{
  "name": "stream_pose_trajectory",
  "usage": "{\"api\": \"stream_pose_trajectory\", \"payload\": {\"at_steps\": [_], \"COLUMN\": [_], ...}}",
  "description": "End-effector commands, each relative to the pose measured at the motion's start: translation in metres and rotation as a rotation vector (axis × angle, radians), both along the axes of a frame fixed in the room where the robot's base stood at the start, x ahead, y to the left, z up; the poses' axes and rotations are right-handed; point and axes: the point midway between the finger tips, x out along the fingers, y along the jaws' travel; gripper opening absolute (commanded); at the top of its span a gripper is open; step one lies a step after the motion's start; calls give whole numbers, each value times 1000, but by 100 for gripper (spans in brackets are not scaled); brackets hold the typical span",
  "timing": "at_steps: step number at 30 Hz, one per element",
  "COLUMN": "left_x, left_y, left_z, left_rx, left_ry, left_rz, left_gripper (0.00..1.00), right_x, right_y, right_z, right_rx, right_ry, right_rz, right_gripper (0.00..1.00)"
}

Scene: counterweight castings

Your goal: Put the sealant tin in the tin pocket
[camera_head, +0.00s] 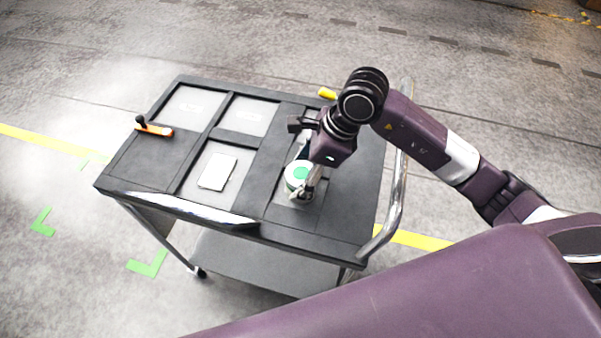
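The sealant tin (291,179) is a short, pale round tin with a green disc on top. It is on or just above a light recessed area (312,197) in the right part of the dark cart top; I cannot tell whether it rests there. My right gripper (304,178) reaches down from the right. One finger is in front of the tin's right side, and the other is partly hidden. I cannot tell whether the fingers grip it. My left gripper is out of view.
The dark cart (260,195) has several light-floored recesses. A white flat card-like object (217,171) lies in the front middle one. An orange object with a black knob (154,128) sits at the left. A metal handle (396,200) runs along the right side.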

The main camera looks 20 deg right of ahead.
Motion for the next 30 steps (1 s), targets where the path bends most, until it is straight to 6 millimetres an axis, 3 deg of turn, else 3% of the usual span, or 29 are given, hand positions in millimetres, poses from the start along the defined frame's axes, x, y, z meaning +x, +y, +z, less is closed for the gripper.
{"api": "stream_pose_trajectory", "payload": {"at_steps": [12, 24, 30], "left_x": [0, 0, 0], "left_y": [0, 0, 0], "left_z": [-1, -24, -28], "left_rx": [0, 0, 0], "left_ry": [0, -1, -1], "left_rz": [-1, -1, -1], "left_gripper": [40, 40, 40], "right_x": [0, -11, -16], "right_y": [-3, -32, -41], "right_z": [7, 83, 107], "right_rx": [-2, -1, -1], "right_ry": [-4, -8, -3], "right_rz": [-1, -3, -1], "right_gripper": [67, 67, 67]}}
